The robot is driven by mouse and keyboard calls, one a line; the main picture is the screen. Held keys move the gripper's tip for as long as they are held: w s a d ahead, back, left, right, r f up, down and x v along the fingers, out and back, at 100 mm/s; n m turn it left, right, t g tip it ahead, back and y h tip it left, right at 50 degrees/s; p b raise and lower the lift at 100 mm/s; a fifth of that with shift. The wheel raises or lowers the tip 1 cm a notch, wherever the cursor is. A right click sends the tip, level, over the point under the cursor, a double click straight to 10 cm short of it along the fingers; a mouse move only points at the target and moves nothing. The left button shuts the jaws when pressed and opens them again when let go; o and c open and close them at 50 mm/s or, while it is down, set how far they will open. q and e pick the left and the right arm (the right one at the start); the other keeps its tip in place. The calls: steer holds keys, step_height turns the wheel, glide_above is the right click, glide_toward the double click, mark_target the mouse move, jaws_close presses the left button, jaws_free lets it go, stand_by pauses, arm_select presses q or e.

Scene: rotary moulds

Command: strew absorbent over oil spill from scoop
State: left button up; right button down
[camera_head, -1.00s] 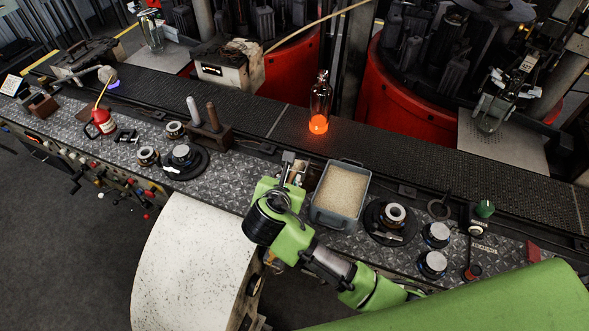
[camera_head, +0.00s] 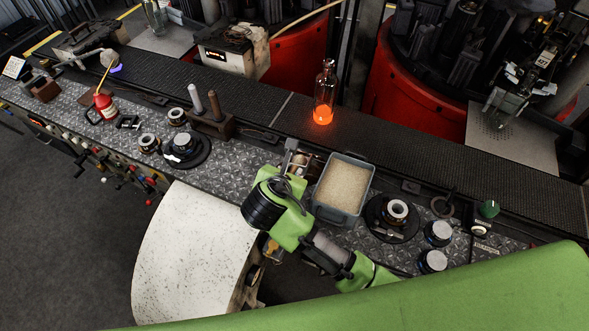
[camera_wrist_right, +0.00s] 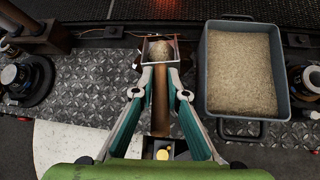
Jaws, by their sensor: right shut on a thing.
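My right gripper (camera_wrist_right: 161,78) is shut on the brown handle (camera_wrist_right: 160,105) of a scoop (camera_wrist_right: 160,51). The square metal scoop points away from me and holds a pale grainy heap of absorbent. In the head view the scoop (camera_head: 297,160) is just left of the bin, with my right gripper (camera_head: 290,172) behind it. A grey bin (camera_head: 341,216) of beige absorbent stands on the chequered metal bench; the bin also shows at right in the wrist view (camera_wrist_right: 203,75). I cannot make out the oil spill. My left gripper is not in view.
A glowing bottle (camera_head: 324,95) stands on the dark belt behind the bin. Round mould parts (camera_head: 396,212) sit right of the bin, others (camera_head: 185,145) at left. A red oil can (camera_head: 105,105) stands further left. Bare chequered plate (camera_head: 235,160) lies left of the scoop.

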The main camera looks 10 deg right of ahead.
steer(key=shift+w+r, duration=0.1)
steer(key=shift+w+d+r+g+y, duration=0.25)
steer(key=shift+w+r+g+y, duration=0.2)
steer(key=shift+r+g, duration=0.15)
steer(key=shift+w+d+r+g, duration=0.1)
steer(key=shift+w+r+g, duration=0.1)
steer(key=shift+r+g, duration=0.15)
steer(key=shift+w+d+r+g, duration=0.15)
steer(key=shift+w+r+g, duration=0.05)
steer(key=shift+w+g, duration=0.1)
stand_by(0.3)
steer(key=shift+w+d+r+g+y, duration=0.25)
steer(key=shift+w+r+g+y, duration=0.2)
steer(key=shift+w+r+g, duration=0.15)
